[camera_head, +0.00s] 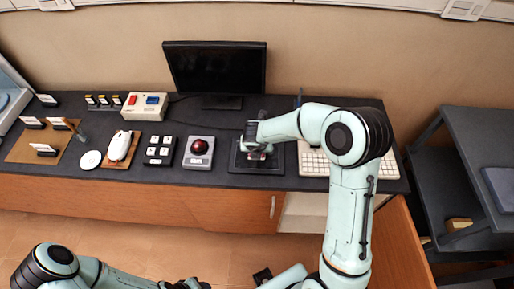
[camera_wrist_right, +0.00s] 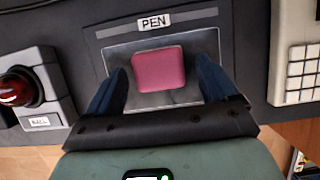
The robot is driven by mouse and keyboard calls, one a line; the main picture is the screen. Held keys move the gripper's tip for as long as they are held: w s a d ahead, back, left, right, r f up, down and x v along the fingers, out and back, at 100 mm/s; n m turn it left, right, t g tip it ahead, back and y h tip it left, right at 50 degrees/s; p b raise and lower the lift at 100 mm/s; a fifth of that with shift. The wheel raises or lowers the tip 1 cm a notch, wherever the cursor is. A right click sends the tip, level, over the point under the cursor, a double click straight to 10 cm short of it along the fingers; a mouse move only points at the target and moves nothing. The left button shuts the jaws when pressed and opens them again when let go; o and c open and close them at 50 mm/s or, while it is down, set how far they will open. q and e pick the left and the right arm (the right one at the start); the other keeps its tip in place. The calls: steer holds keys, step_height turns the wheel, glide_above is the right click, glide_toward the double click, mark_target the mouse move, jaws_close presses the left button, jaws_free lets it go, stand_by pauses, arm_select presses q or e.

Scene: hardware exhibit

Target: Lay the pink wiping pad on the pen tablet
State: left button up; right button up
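The pink wiping pad (camera_wrist_right: 158,68) shows in the right wrist view, over the grey surface of the pen tablet (camera_wrist_right: 120,62), and appears to lie flat on it. A "PEN" label (camera_wrist_right: 154,20) is above it. My right gripper (camera_wrist_right: 163,75) has one dark finger on each side of the pad, with gaps between fingers and pad, so it is open. In the head view my right gripper (camera_head: 257,150) is over the tablet (camera_head: 240,164) and mostly hides the pad. My left gripper (camera_head: 187,284) is at the bottom edge, partly cut off; its fingers are unclear.
A trackball (camera_head: 199,150) stands left of the tablet and a white keyboard (camera_head: 312,165) right of it. A monitor (camera_head: 215,70) stands behind. A switch box (camera_head: 145,106), key block (camera_head: 160,150) and white mouse (camera_head: 120,146) are further left. A dark shelf cart (camera_head: 475,140) is at the right.

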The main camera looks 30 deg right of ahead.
steer(key=shift+w+r, duration=0.1)
steer(key=shift+r, duration=0.05)
arm_select(q)
steer(key=w+r+p, duration=0.2)
steer(key=r, duration=0.1)
steer(key=shift+w+r, duration=0.1)
steer(key=shift+w, duration=0.3)
arm_select(e)
steer(key=v, duration=1.2)
